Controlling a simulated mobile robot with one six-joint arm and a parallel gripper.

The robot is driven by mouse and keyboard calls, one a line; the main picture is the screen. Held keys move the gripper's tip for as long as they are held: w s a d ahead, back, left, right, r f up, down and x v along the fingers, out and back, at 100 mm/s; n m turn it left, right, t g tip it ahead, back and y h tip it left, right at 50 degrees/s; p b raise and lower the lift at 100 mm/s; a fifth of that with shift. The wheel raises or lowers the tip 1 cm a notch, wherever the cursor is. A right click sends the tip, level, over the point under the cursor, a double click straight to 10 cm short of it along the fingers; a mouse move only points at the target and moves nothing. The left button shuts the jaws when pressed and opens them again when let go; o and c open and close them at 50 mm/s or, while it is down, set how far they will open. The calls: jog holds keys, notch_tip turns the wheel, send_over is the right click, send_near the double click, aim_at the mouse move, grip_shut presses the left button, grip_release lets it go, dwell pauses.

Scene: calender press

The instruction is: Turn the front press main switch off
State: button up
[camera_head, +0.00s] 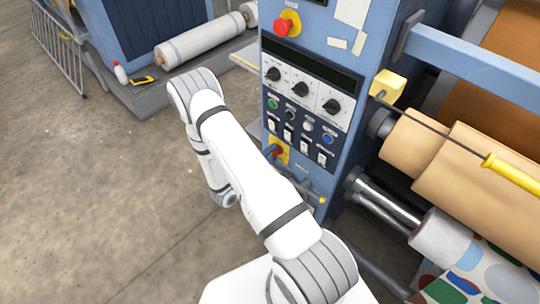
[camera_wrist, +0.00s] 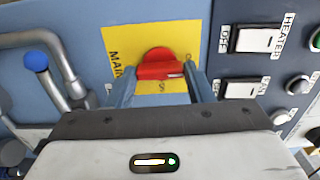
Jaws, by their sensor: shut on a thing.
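The front press main switch is a red rotary knob (camera_wrist: 161,66) on a yellow plate (camera_wrist: 118,43) in the wrist view. Its handle lies across that picture, between the fingers of my gripper (camera_wrist: 160,82). The gripper is shut on the handle. The word "MAIN" is partly readable on the plate, and small marks stand near the knob. In the head view the yellow plate (camera_head: 284,157) shows low on the blue control panel, with a bit of the red knob (camera_head: 277,150). My arm hides most of the gripper there.
Rocker switches (camera_wrist: 256,39) sit right of the main switch. A bent grey pipe or lever with a blue end (camera_wrist: 37,61) is at left. A red emergency stop (camera_head: 287,22) is above the dials (camera_head: 301,89). Rollers (camera_head: 448,172) stand right; open floor (camera_head: 90,190) lies left.

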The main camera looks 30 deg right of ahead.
jog(key=o, duration=1)
jog(key=v, duration=0.7)
jog(key=shift+a, duration=0.35)
jog(key=shift+s, duration=0.1)
